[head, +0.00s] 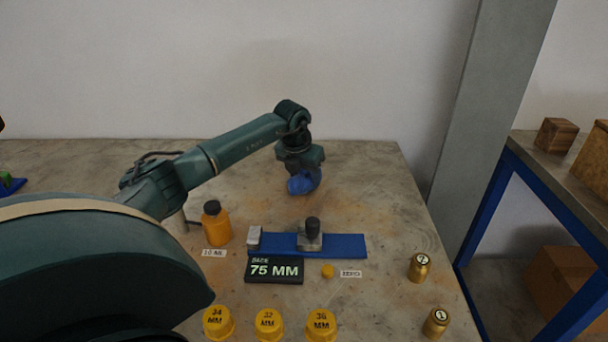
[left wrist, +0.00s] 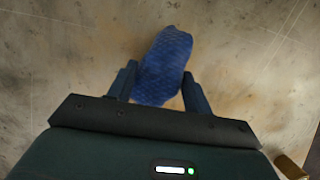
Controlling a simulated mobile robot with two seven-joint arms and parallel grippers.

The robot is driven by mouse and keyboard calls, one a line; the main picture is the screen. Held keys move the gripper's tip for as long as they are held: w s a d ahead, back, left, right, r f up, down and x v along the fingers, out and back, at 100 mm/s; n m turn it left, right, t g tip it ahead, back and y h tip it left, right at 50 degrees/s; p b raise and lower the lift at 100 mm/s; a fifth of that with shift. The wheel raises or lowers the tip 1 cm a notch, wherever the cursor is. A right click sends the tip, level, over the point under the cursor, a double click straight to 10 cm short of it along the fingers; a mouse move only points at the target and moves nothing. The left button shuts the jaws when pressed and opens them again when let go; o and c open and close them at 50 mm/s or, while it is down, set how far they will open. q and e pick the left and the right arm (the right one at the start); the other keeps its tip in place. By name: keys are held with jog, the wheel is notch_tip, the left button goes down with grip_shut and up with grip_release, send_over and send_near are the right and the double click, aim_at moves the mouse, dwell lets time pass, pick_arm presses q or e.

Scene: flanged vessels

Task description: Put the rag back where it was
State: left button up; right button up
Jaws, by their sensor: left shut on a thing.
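The rag is a blue, textured bundle (head: 303,184) at the far middle of the table in the head view. It also shows in the left wrist view as a blue quilted shape (left wrist: 163,66) between the fingers. My left gripper (head: 304,172) points down over the table and is shut on the rag. In the left wrist view the gripper's two dark fingers (left wrist: 158,88) sit on either side of the rag. I cannot tell whether the rag touches the table. My right gripper is in neither view.
The worktable (head: 370,185) is bare around the rag. Nearer stand an orange bottle (head: 216,226), a blue gauge rail (head: 345,246), a "75 MM" display (head: 274,270), yellow caps (head: 268,324) and brass weights (head: 419,267). A grey column (head: 490,110) and blue-framed shelf (head: 490,210) stand at right.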

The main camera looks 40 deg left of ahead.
pick_arm(q)
jog(key=shift+f, duration=0.1)
jog(key=o, duration=0.9)
jog(key=shift+o, duration=0.2)
jog(key=v, duration=1.2)
